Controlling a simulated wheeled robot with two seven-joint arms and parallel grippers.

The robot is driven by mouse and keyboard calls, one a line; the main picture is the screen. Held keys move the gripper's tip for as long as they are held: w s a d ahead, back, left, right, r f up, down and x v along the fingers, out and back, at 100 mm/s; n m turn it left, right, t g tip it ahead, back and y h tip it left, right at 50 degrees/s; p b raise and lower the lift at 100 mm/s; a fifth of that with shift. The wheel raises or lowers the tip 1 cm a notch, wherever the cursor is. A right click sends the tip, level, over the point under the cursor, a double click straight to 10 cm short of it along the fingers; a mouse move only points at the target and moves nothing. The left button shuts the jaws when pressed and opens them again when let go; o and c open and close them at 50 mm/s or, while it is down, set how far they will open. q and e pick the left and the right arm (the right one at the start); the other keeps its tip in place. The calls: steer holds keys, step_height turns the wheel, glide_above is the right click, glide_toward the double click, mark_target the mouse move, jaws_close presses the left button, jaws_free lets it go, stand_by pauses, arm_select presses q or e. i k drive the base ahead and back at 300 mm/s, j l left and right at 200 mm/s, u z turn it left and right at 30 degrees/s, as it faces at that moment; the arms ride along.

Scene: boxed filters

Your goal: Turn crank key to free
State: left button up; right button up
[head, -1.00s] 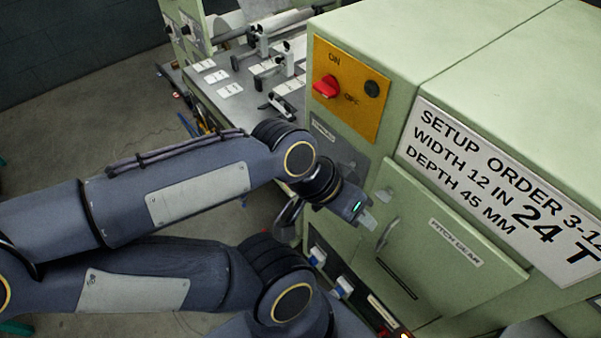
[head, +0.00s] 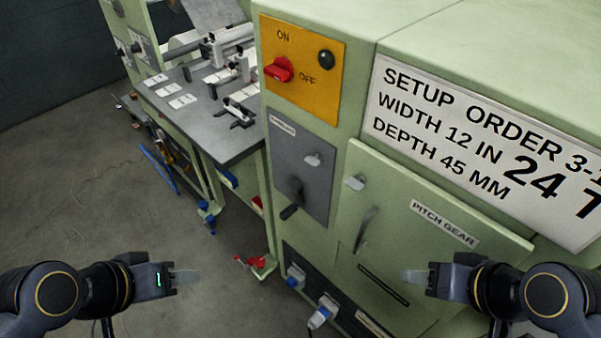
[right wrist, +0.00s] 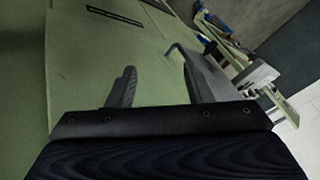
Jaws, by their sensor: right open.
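The grey crank panel (head: 303,172) is on the green machine's front, below the yellow switch plate. A dark crank handle (head: 291,207) hangs down from its middle, tilted to the lower left. A small pale key-like tab (head: 314,160) sits on the panel above right of the crank. A similar tab (head: 355,183) is at the door's upper left. My left gripper (head: 187,277) is left of the machine, apart from the panel; its jaw gap is unclear. My right gripper (head: 412,276) is open and empty in front of the door; its fingers show apart in the right wrist view (right wrist: 158,86).
The red switch (head: 278,70) is on the yellow plate (head: 333,88). The PITCH GEAR door (head: 400,220) has a curved handle (head: 365,230). Blue-and-white connectors (head: 322,311) stick out below. A bench (head: 215,130) with fixtures stands left; open floor is at lower left.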

mark_target(313, 162)
steer(key=j+z, duration=0.85)
steer(key=j, duration=0.2)
